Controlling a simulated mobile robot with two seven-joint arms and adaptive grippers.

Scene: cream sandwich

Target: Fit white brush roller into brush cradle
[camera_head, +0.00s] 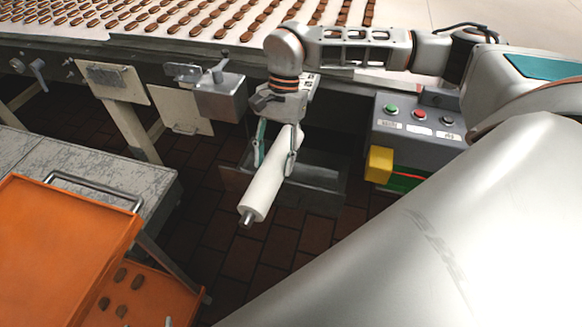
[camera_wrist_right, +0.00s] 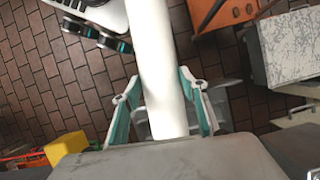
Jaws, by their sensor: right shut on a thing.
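The white brush roller (camera_head: 264,190) is a long white cylinder with a short metal shaft stub at its lower end. My right gripper (camera_head: 273,168) is shut on it from above, one finger on each side. The roller is held tilted in the air, its lower end toward the front left. In the right wrist view the roller (camera_wrist_right: 162,65) runs between the two teal-lined fingers (camera_wrist_right: 160,100). A dark metal trough (camera_head: 325,182) under the conveyor lies behind and below the roller; I cannot tell whether it is the brush cradle. My left gripper is not in view.
A conveyor (camera_head: 240,45) carrying rows of brown pieces runs across the back. A grey control box (camera_head: 418,132) with buttons and a yellow part (camera_head: 379,165) stands right of the gripper. An orange tray (camera_head: 65,250) and worn grey table (camera_head: 75,165) are left. Brick floor lies below.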

